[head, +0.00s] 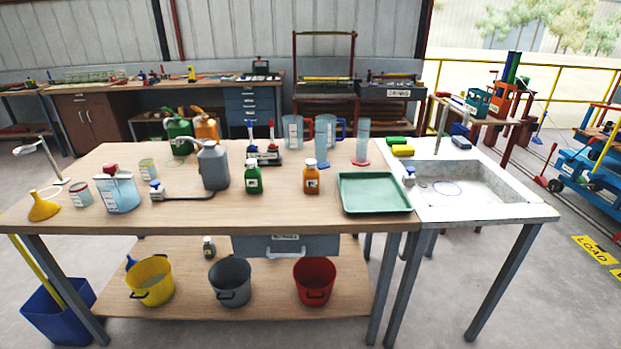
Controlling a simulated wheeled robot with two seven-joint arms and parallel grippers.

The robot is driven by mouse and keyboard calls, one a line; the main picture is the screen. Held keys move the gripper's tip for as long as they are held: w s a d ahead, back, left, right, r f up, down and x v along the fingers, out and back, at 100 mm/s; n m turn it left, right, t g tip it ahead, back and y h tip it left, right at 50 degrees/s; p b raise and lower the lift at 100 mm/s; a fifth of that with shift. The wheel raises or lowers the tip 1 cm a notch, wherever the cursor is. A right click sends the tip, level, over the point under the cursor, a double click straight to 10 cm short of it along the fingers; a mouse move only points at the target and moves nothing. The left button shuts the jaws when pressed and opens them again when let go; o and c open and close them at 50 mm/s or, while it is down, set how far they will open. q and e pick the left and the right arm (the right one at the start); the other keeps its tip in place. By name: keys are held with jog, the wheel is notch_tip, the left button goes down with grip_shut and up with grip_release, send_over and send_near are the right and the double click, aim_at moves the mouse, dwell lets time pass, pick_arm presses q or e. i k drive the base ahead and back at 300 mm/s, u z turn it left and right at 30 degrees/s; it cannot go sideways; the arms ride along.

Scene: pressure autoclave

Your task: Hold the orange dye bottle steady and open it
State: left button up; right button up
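The orange dye bottle (312,181) stands upright on the wooden workbench (290,215), a little right of its middle. Nothing touches the orange bottle. Neither of my grippers shows in the head view.
A green tray (375,208) lies right of the orange bottle, and blue-based and red-based cylinders (363,140) stand behind it. A grey can (214,165) stands further left. A sink (470,185) adjoins at right. Bench front before the bottle is clear.

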aim_at(310, 176)
jog(key=z, duration=2.5)
jog(key=i, duration=2.05)
jog(key=u, duration=3.65)
